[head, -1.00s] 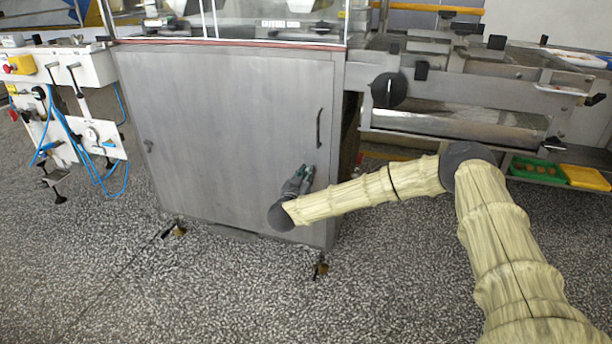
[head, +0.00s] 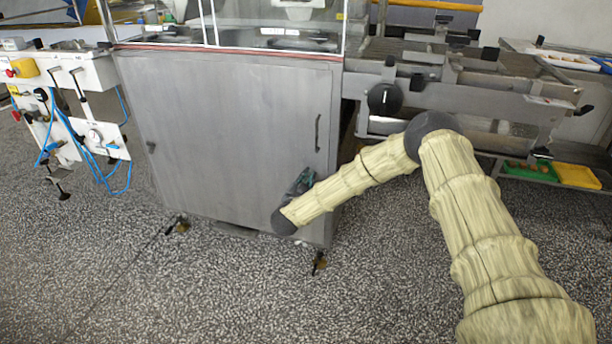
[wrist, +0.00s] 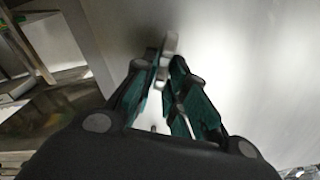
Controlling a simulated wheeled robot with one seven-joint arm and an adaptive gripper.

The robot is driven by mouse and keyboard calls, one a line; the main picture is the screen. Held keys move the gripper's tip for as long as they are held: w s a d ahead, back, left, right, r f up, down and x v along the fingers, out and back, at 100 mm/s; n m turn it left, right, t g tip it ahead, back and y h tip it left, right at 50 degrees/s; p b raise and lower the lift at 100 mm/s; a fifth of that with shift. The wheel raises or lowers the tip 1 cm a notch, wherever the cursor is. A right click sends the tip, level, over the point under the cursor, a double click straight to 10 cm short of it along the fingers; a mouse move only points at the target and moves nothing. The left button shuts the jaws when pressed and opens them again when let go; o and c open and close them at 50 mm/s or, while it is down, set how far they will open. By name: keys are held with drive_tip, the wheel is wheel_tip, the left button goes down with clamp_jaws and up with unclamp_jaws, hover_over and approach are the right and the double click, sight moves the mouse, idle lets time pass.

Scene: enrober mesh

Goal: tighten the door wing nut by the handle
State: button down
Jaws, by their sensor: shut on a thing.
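The grey metal cabinet door (head: 230,130) fills the middle of the head view. Its dark vertical handle (head: 318,133) is near the right edge. My gripper (head: 304,178) is at the door face, below the handle. In the wrist view my gripper (wrist: 164,68) has its green-sided fingers closed around the lower part of a small pale grey piece, which looks like the wing nut (wrist: 171,40). The wing nut's upper end shows past the fingertips, against the door. In the head view the nut is hidden by my gripper, and its exact angle cannot be told.
A conveyor frame with a black round knob (head: 385,99) stands right of the cabinet, near my arm. Green (head: 528,169) and yellow (head: 580,175) trays sit low at right. A white machine with blue hoses (head: 88,150) is at left. The speckled floor in front is clear.

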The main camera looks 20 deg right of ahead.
drive_tip(key=m, duration=0.4)
drive_tip(key=f+m+b, duration=0.1)
drive_tip(key=m, duration=0.3)
drive_tip(key=d+m+b, duration=0.1)
drive_tip(key=m, duration=0.3)
drive_tip(key=shift+s+f+m, duration=0.3)
idle(0.4)
drive_tip(key=c, duration=1.5)
unclamp_jaws()
drive_tip(key=shift+a, duration=0.1)
drive_tip(key=v, duration=1.2)
